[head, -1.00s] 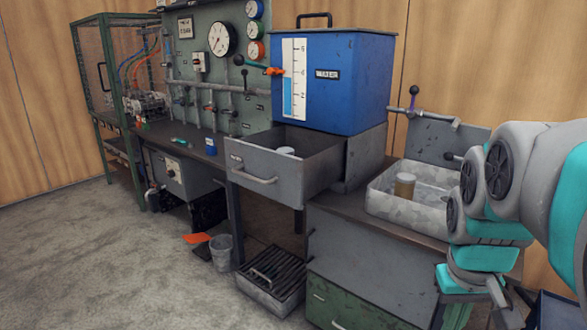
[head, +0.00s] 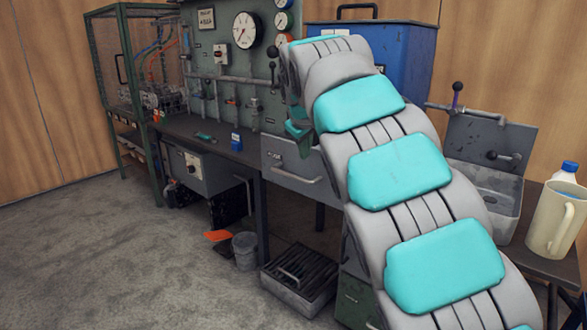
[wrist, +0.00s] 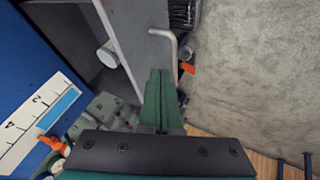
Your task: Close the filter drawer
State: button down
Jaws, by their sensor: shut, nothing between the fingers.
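The grey drawer (head: 285,162) under the blue water tank has a bar handle (head: 302,180) on its front. In the wrist view the drawer is open, with a white cylinder (wrist: 108,53) inside, beside the front panel (wrist: 122,45). My gripper (head: 298,125) is at the drawer's front in the head view, where my arm hides most of the drawer. In the wrist view my green gripper fingers (wrist: 159,78) are shut and empty. They appear near the outer side of the front panel, beside the handle (wrist: 168,45); I cannot tell whether they touch it.
The blue tank (head: 408,60) with its gauge stands behind my arm. A panel with dials (head: 245,30) and a bench (head: 205,135) are left. A slatted tray (head: 300,278) and a bucket (head: 245,252) lie below on the floor. A jug (head: 552,215) stands right. Floor at left is clear.

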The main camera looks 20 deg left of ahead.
aim_at(302, 169)
jog(key=x, duration=1)
jog(key=shift+a, duration=0.35)
jog(key=shift+p, duration=0.3)
